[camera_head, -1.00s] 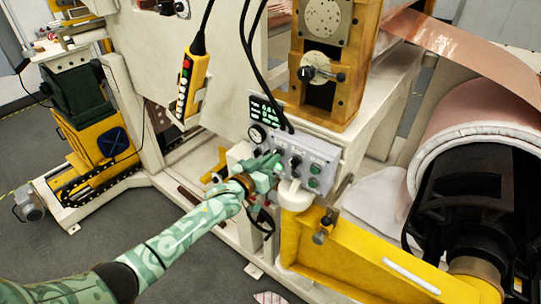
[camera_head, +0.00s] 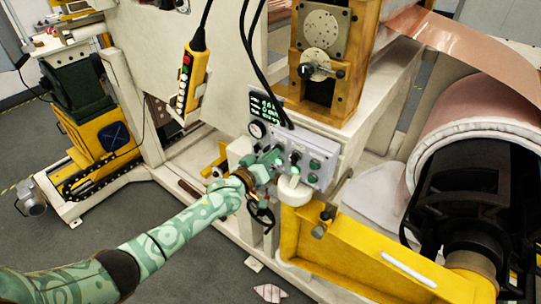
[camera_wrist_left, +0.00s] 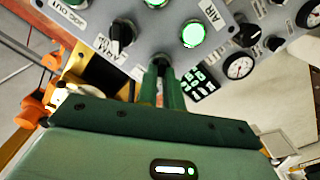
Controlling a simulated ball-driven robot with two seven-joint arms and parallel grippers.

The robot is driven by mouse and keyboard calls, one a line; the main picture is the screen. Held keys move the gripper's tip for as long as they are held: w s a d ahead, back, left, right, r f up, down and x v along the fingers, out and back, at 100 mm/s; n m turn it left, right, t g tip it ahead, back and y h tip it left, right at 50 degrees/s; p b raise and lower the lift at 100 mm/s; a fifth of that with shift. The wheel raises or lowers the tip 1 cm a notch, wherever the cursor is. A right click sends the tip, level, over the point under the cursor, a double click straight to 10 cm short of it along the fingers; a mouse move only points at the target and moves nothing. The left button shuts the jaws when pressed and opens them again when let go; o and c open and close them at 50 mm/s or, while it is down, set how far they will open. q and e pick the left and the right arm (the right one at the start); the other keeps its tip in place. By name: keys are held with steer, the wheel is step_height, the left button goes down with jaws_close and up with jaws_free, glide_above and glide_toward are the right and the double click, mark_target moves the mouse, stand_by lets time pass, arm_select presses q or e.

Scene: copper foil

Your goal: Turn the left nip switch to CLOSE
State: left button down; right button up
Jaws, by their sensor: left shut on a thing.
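A grey control panel (camera_head: 323,150) with black switches and green buttons is on the machine front in the head view. My left gripper (camera_head: 275,157) reaches it from the left, its fingers at a switch on the panel's left part. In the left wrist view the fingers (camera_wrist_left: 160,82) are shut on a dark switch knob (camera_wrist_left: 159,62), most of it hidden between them. The knob's exact angle and its label cannot be read. Another black switch (camera_wrist_left: 121,35) shows to the left there, free of the gripper. My right gripper is not in view.
A green button (camera_wrist_left: 193,33) glows close to the fingers. A gauge (camera_wrist_left: 238,67) sits to the right. A white post top (camera_head: 294,188) and a yellow beam (camera_head: 370,250) lie just below the panel. A yellow pendant (camera_head: 192,80) hangs to the upper left.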

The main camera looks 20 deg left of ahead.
arm_select(q)
steer(key=c, duration=1.5)
jaws_free()
steer(key=shift+c, duration=0.2)
steer(key=v, duration=1.6)
steer(key=shift+s, duration=0.2)
